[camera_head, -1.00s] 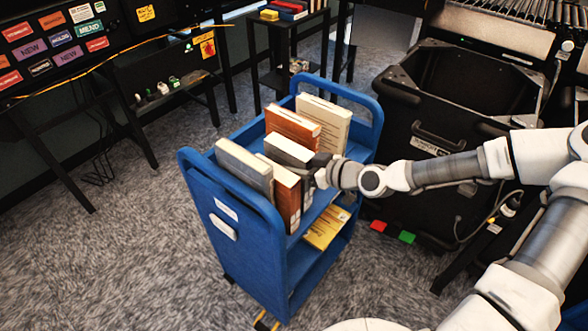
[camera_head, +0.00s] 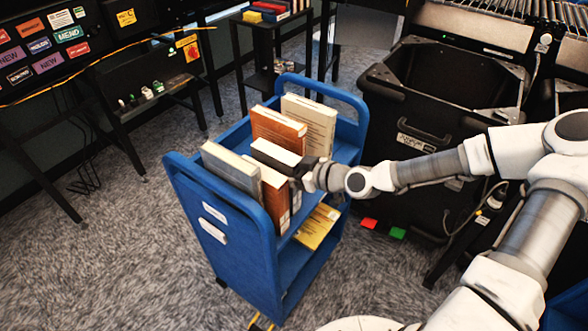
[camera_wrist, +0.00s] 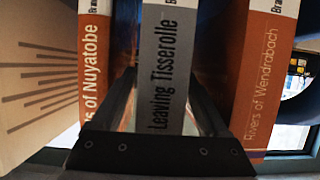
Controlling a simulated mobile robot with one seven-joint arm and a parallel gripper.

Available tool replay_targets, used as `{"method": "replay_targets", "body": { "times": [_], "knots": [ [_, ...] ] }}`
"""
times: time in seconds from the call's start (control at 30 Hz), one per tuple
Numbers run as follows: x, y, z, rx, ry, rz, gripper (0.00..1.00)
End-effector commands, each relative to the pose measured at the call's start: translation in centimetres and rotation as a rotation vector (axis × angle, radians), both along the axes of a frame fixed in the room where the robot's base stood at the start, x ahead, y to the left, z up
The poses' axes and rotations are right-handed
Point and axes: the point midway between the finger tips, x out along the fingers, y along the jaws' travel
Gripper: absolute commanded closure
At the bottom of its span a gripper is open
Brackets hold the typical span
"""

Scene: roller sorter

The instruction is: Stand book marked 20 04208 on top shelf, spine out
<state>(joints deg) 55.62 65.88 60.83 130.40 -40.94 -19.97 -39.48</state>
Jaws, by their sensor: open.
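A blue book cart (camera_head: 270,235) holds several upright books on its top shelf. A grey book, "Leaving Tisserolle" (camera_wrist: 165,70), stands between two orange books, "...s of Nuyatobe" (camera_wrist: 93,75) and "Rivers of Wendrabach" (camera_wrist: 265,80). Its spine faces my wrist camera. My gripper (camera_wrist: 160,90) is open, one finger on each side of the grey book's spine; I cannot tell whether they touch it. In the head view, my gripper (camera_head: 300,172) is at the right side of the row, by a book with a pale top edge (camera_head: 276,153). The mark 20 04208 is not readable anywhere.
An orange book (camera_head: 278,128) and a cream book (camera_head: 308,122) stand farther back; a grey book (camera_head: 231,165) stands at the left. A yellow book (camera_head: 317,226) lies on the lower shelf. A black bin (camera_head: 425,140) stands right of the cart. Carpet is clear at the left.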

Motion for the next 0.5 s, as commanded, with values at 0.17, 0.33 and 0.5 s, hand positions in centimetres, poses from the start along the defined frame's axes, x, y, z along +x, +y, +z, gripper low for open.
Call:
{"method": "replay_targets", "body": {
  "times": [0.17, 0.33, 0.5],
  "knots": [
    [-0.9, -1.4, 0.8, 0.0, 0.001, -0.004, 0.23],
    [-2.4, -3.3, 1.8, 0.002, 0.001, -0.004, 0.23],
    [-3.8, -5.0, 2.7, 0.003, 0.001, -0.004, 0.23]
  ]
}}
